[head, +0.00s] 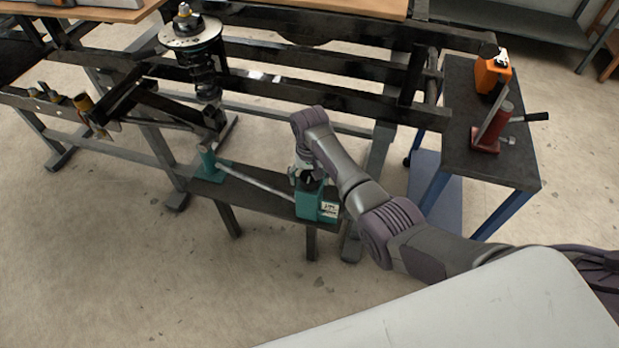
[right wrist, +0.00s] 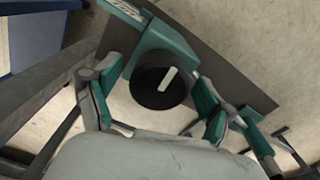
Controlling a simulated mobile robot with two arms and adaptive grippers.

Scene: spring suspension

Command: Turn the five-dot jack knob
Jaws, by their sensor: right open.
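A teal jack (head: 312,204) with a white label stands at the right end of a low dark bench. Its dots are too small to read. In the right wrist view the jack's teal body (right wrist: 160,38) carries a round black knob (right wrist: 158,98) with a white pointer bar. My right gripper (head: 304,174) is over the top of the jack and hides the knob in the head view. In the right wrist view its open fingers (right wrist: 158,82) stand on either side of the knob, apart from it. My left gripper is not in view.
A silver rod (head: 256,180) runs from the teal jack to a teal post (head: 208,160) on the low bench (head: 240,200). A spring strut (head: 203,75) stands behind. An orange jack (head: 490,74) and a red tool (head: 487,135) are on the cart at right.

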